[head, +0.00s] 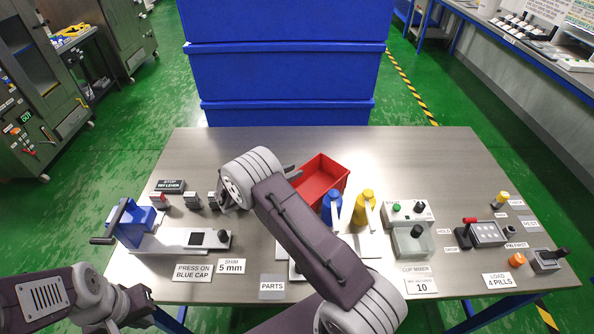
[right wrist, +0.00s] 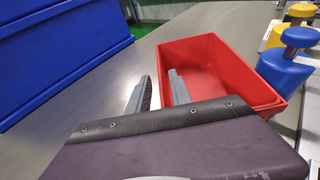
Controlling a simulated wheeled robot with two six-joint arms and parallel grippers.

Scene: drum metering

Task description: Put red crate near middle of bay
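The red crate (head: 322,181) stands on the grey table right of centre, open side up. In the right wrist view the crate (right wrist: 215,70) looks empty. My right gripper (head: 290,172) is at the crate's left side. In the right wrist view its two fingers (right wrist: 160,92) are apart, one outside the crate's near-left wall and one over the inside, with the wall between them. I see no firm contact with the wall. My left gripper (head: 132,306) is low at the left front, away from the crate; its fingers are unclear. No marked bay is clearly identifiable.
Blue bottle (head: 331,207) and yellow bottle (head: 365,207) stand close to the crate's right front. The cup mixer (head: 411,240) is further right. A blue press (head: 135,222) is at left. The table's back (head: 230,145) is clear; tall blue bins (head: 285,75) stand beyond it.

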